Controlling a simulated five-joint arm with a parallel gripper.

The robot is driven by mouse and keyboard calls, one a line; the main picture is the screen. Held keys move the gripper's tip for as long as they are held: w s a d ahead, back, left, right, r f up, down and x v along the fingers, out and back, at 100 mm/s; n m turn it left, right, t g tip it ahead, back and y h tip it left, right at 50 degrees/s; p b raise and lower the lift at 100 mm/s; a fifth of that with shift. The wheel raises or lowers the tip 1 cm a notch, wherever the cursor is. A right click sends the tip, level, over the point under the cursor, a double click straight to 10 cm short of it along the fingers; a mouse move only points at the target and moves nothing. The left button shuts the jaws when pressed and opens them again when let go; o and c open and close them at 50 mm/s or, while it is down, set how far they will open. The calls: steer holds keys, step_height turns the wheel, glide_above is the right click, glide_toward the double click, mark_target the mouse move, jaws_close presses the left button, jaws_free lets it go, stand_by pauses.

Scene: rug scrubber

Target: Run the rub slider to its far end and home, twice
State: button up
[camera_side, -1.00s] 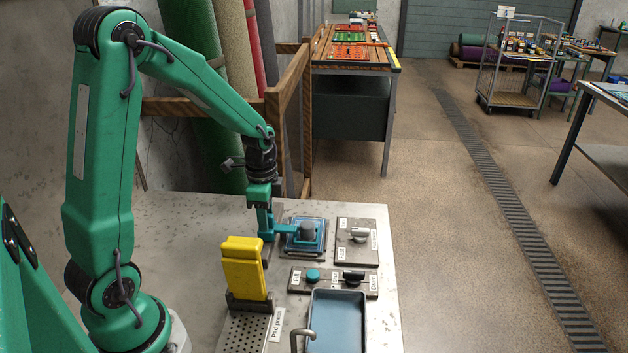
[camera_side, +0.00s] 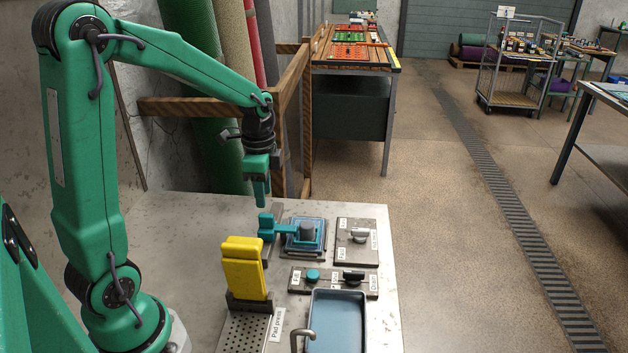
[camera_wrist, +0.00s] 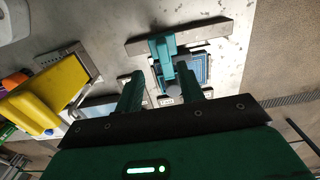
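The rub slider's teal handle (camera_side: 266,227) stands on a grey metal rail (camera_side: 278,210) near the table's far side. A teal arm runs from the handle to a grey cylinder (camera_side: 307,229) over a blue pad or tray (camera_side: 318,240). In the wrist view the handle (camera_wrist: 163,48) sits between the rail's two ends, with the rail (camera_wrist: 215,30) showing on both sides. My gripper (camera_side: 258,203) hangs just above the handle, apparently clear of it. In the wrist view its two fingers (camera_wrist: 162,90) are spread with nothing held between them.
A yellow pad (camera_side: 243,268) stands upright in a dark holder near the slider. Knob panels (camera_side: 356,243) and (camera_side: 333,282) lie to the right. A blue basin (camera_side: 337,325) with a tap is at the front. The table's left part is clear.

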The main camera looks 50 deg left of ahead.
mark_target(266, 215)
steer(key=shift+w+a, duration=0.2)
steer(key=shift+f, duration=3.95)
jaws_close()
